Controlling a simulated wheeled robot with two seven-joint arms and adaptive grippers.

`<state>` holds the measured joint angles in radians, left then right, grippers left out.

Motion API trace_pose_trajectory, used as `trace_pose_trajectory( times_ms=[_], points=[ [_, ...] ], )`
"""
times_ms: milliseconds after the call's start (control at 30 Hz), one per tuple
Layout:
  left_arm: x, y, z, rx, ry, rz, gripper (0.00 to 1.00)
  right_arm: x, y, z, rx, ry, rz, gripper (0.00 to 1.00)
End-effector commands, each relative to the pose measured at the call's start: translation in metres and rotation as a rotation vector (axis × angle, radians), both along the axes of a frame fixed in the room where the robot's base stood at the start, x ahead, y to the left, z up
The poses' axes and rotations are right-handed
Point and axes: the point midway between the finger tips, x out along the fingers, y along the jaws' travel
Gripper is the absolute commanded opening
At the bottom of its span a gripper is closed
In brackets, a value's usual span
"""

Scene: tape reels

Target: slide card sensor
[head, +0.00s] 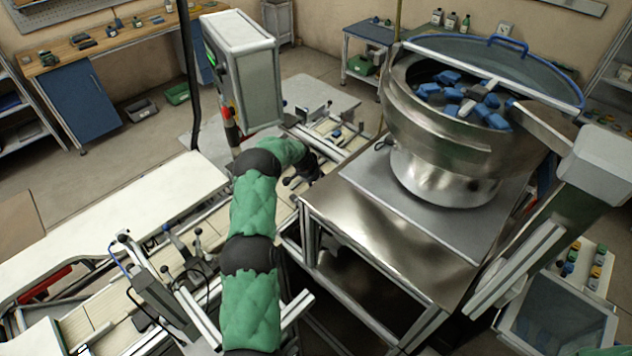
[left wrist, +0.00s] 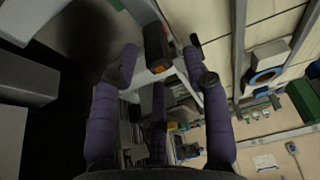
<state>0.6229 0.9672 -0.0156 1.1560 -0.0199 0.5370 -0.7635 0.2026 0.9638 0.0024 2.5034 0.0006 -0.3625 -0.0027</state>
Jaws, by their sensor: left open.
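My left gripper (head: 311,170) is at the end of the green-sleeved arm, low over the conveyor line beside the metal table; its fingers are small and dark there. In the left wrist view its purple fingers (left wrist: 160,68) are spread open, with nothing seen held between them. A dark block with an orange spot (left wrist: 157,46) lies just beyond the fingertips, beside a pale rail; it may be the card sensor, but I cannot tell for sure. A dark rounded knob or lever (left wrist: 196,41) is close to the right-hand fingertip. My right gripper is not in view.
A metal bowl (head: 440,135) holding blue and grey pieces stands on a steel table (head: 365,225) right of the arm. A grey control box (head: 245,75) on a post stands behind the arm. A white bench (head: 120,215) lies left. Conveyor brackets (head: 190,265) crowd the near left.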

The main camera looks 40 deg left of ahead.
Motion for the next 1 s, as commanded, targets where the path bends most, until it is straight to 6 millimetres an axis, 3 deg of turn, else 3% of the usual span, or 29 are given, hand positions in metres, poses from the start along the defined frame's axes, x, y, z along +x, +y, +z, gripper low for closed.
trace_pose_trajectory(
  times_ms=[133, 300, 567, 1000],
  points=[
    [0.0, 0.0, 0.0, 0.0, 0.0, 0.0, 0.47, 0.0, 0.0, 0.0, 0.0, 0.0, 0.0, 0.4],
    [0.0, 0.0, 0.0, 0.0, 0.0, 0.0, 0.0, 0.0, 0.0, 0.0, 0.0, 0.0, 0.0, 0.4],
    [-0.004, 0.001, 0.0, 0.0, -0.001, 0.001, 0.0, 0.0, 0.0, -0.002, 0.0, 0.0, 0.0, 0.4],
    [-0.049, 0.005, -0.005, 0.001, 0.0, 0.0, 0.0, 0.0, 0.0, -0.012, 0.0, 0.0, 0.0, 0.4]
  ],
)
